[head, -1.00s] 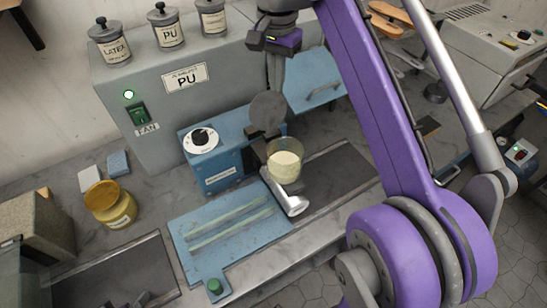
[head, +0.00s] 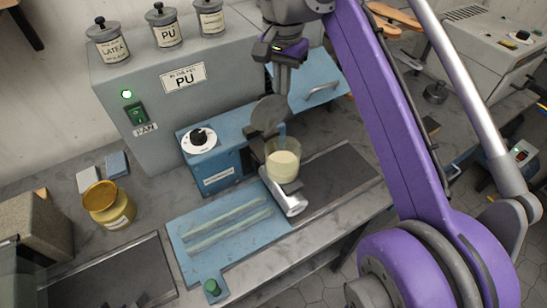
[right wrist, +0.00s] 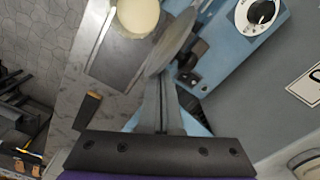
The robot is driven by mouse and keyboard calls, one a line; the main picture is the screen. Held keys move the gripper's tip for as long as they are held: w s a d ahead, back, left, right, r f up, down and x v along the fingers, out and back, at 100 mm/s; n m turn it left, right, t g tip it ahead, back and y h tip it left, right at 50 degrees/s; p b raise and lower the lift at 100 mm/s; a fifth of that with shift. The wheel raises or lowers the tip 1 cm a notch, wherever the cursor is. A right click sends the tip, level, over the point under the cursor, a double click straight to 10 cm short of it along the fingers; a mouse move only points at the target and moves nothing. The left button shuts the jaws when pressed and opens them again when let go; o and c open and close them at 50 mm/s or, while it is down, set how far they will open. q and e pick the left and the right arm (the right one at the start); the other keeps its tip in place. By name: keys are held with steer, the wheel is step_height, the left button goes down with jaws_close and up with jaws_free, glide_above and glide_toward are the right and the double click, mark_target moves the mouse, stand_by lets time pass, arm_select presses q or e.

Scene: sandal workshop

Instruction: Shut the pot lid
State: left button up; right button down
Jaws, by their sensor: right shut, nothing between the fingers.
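The pot (head: 284,166) is a clear cup with cream-coloured contents, on a silver mount at the right end of a blue unit. Its round grey lid (head: 266,115) stands open, tilted up at the pot's back edge. In the right wrist view the lid (right wrist: 172,45) shows nearly edge-on beside the pot (right wrist: 138,14). My right gripper (head: 281,92) is shut and empty, pointing down behind the lid. Its fingertips (right wrist: 160,82) are close to the lid; I cannot tell whether they touch. My left gripper is not in view.
The blue unit (head: 215,172) with a dial stands left of the pot. A blue plate (head: 232,240) with pale strips lies in front. A yellow jar (head: 110,205) stands at left. A grey cabinet (head: 165,110) bears several labelled jars. A dark plate (head: 340,175) lies right of the pot.

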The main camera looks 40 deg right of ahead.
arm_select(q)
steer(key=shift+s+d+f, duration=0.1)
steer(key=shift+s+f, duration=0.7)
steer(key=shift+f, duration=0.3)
arm_select(e)
steer(key=shift+s+a+f, duration=0.1)
steer(key=shift+s+f, duration=0.2)
steer(key=shift+s, duration=0.35)
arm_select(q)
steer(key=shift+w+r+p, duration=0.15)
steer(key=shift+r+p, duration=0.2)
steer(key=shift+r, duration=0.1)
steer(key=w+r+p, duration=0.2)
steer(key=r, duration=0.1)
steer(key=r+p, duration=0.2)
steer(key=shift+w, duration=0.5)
arm_select(e)
step_height(320, 180, up, 6)
steer(key=w, duration=0.1)
steer(key=shift+w, duration=0.35)
steer(key=shift+s+r, duration=0.1)
steer(key=shift+s, duration=0.1)
steer(key=shift+w, duration=0.15)
